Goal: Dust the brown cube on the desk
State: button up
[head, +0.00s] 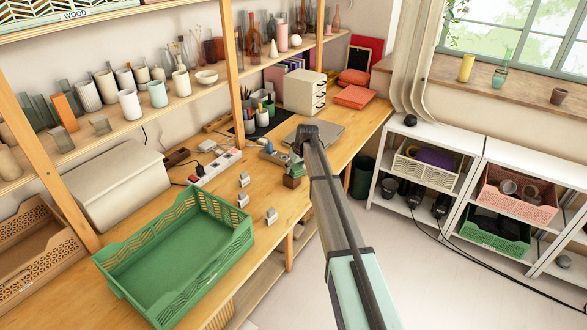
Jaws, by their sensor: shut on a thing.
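My arm reaches over the desk (335,155) from the lower right, and my dark gripper (296,160) points down near the desk's front edge. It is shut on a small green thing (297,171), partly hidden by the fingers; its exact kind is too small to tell. A small brown cube (292,182) is right under the green thing, on the desk. The two look in contact, but I cannot tell for sure from this angle.
A green crate (180,262) stands empty at the front left. Several small metal pieces (243,200) and a white power strip (215,167) lie left of the cube. A grey laptop-like slab (335,138) lies behind. White shelves (425,172) stand right, across open floor.

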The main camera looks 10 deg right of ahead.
aim_at(290, 176)
jog(key=shift+s, duration=0.15)
jog(key=shift+s+a, duration=0.95)
jog(key=shift+a, duration=0.2)
jog(key=shift+w+d, duration=0.15)
dwell(0.3)
jog(key=shift+w+d+b, duration=0.5)
jog(key=shift+w+d, duration=0.45)
jog(key=shift+d, duration=0.1)
jog(key=shift+s+a, duration=0.15)
jog(key=shift+s, duration=0.05)
jog(key=shift+s+a, duration=0.4)
jog(key=shift+a, duration=0.05)
jog(key=shift+r, duration=0.1)
dwell(0.4)
